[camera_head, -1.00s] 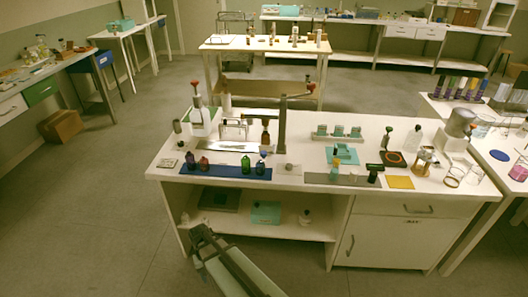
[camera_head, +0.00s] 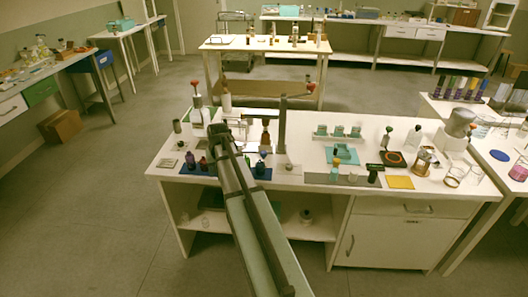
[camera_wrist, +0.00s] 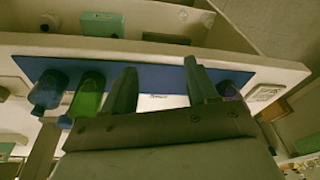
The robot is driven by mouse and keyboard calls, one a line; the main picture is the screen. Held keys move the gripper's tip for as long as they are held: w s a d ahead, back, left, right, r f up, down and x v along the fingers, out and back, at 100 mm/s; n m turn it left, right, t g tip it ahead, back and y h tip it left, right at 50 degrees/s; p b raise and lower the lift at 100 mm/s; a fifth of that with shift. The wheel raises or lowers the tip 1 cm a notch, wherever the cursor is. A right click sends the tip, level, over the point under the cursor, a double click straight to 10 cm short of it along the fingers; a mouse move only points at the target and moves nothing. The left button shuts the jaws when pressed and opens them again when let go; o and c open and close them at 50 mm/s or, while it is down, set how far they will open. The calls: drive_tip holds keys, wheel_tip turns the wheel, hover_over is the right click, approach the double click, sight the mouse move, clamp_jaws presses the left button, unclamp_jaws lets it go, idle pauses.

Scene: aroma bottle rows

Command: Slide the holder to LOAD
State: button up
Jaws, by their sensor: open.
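No sliding holder or LOAD mark can be made out for certain. A small teal piece (camera_head: 335,169) stands on a grey strip (camera_head: 320,178) on the right half of the bench, but I cannot tell whether it is the holder. My gripper (camera_head: 219,130) is over the left half of the bench, above the blue mat (camera_head: 229,172). In the wrist view its open fingers (camera_wrist: 157,78) are apart, with nothing seen between them but the mat (camera_wrist: 150,70) and a white patch behind. My arm hides the middle of the mat.
Green (camera_wrist: 88,95) and blue (camera_wrist: 48,90) bottles stand left of the fingers in the wrist view; a purple one (camera_wrist: 229,90) is close on the right. A tall dark post (camera_head: 282,122) rises behind.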

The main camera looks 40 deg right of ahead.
drive_tip(key=d+r+t+h, duration=0.1)
drive_tip(key=d+r, duration=0.9)
approach(264, 152)
drive_tip(key=shift+n+t, duration=0.3)
drive_tip(key=shift+t, duration=0.1)
drive_tip(key=x, duration=0.8)
drive_tip(key=shift+s+a+f, duration=0.1)
drive_tip(key=shift+s+f, duration=0.05)
drive_tip(key=shift+f, duration=0.3)
clamp_jaws()
